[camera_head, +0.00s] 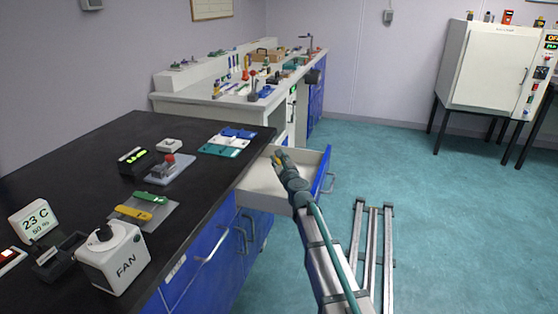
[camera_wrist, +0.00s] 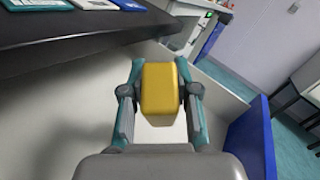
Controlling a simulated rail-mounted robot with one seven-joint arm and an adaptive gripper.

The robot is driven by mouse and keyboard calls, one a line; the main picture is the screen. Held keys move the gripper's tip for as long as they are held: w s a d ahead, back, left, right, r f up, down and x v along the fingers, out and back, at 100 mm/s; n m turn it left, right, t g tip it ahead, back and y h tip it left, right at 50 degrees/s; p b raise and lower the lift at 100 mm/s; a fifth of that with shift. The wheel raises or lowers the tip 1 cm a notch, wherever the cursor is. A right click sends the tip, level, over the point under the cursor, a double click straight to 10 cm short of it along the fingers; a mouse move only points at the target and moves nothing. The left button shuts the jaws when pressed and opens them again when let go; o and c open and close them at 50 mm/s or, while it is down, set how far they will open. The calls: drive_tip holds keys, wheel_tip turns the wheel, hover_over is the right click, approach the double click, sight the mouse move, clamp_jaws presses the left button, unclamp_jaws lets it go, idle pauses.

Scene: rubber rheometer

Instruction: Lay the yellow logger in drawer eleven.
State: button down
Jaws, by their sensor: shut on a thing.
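The yellow logger (camera_wrist: 159,92), a rounded yellow block, is held between the two fingers of my gripper (camera_wrist: 157,98). The drawer also shows in the wrist view (camera_wrist: 75,125), around and below the logger. The visible part of its floor looks empty. I cannot read a number on the drawer. The logger appears above the drawer floor; the exact gap is hard to tell.
The black bench top (camera_head: 95,160) overhangs the drawer's left side. On it stand a fan box (camera_head: 113,262), a grey plate (camera_head: 158,220) with a yellow and a green item, and coloured trays (camera_head: 224,147). A white bench (camera_head: 190,103) stands behind. Floor right of the drawer is open.

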drive_tip(key=shift+f+b, duration=0.35)
drive_tip(key=shift+f, duration=0.1)
drive_tip(key=shift+f, duration=0.1)
drive_tip(key=c, duration=0.9)
unclamp_jaws()
drive_tip(key=shift+o, duration=0.2)
drive_tip(key=shift+r+p, duration=0.8)
drive_tip(key=shift+r, duration=0.1)
drive_tip(key=v, duration=0.7)
drive_tip(key=shift+s+f+b, duration=0.3)
